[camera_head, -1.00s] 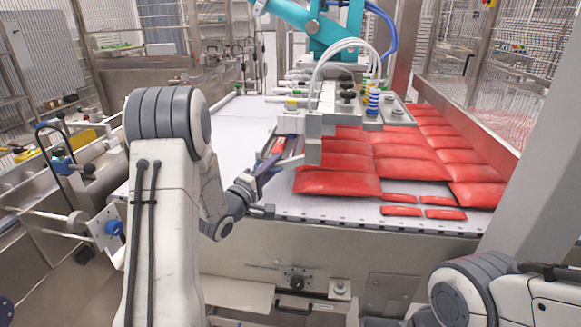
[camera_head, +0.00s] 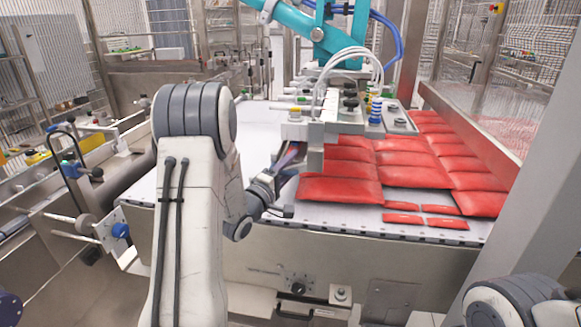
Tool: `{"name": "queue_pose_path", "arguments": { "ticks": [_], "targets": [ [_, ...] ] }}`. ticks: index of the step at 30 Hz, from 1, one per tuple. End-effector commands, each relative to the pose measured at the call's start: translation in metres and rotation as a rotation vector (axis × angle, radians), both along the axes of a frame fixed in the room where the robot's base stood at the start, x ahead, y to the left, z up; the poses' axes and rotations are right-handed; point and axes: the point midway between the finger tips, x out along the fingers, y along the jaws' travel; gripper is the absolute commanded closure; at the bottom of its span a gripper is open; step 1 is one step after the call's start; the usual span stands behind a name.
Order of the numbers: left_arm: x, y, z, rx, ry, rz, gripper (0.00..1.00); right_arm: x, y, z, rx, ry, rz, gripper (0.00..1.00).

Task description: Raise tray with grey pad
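I cannot make out a separate tray with a grey pad for certain. A grey vacuum picker head (camera_head: 345,118) hangs over the belt, with suction fittings and white hoses on it. My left gripper (camera_head: 288,160) is just below and left of the head's near left corner, by the nearest red bags. Its fingers are small and partly covered, so I cannot tell whether they are open, shut or touching the head. My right gripper is out of view; only part of my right arm shows at the lower right.
Red bags (camera_head: 340,190) cover the right side of the white conveyor belt (camera_head: 262,120), with several small red packets (camera_head: 445,223) near its front edge. A teal robot arm (camera_head: 310,28) carries the picker head. The belt's left part is clear. Mesh fencing stands behind.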

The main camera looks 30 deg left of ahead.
Motion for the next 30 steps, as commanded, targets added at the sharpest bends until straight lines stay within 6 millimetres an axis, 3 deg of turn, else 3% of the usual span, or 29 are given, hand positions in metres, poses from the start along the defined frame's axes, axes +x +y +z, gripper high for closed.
{"name": "queue_pose_path", "arguments": {
  "ticks": [14, 24, 30],
  "targets": [
    [-0.007, 0.001, -0.005, -0.003, 0.009, 0.001, 0.53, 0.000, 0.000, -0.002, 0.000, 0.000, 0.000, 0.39],
    [-0.069, 0.008, -0.016, -0.004, 0.008, 0.004, 0.53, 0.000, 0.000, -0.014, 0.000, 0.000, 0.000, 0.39],
    [-0.096, 0.010, -0.019, -0.002, 0.005, 0.002, 0.53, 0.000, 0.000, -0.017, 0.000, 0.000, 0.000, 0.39]
  ]
}}
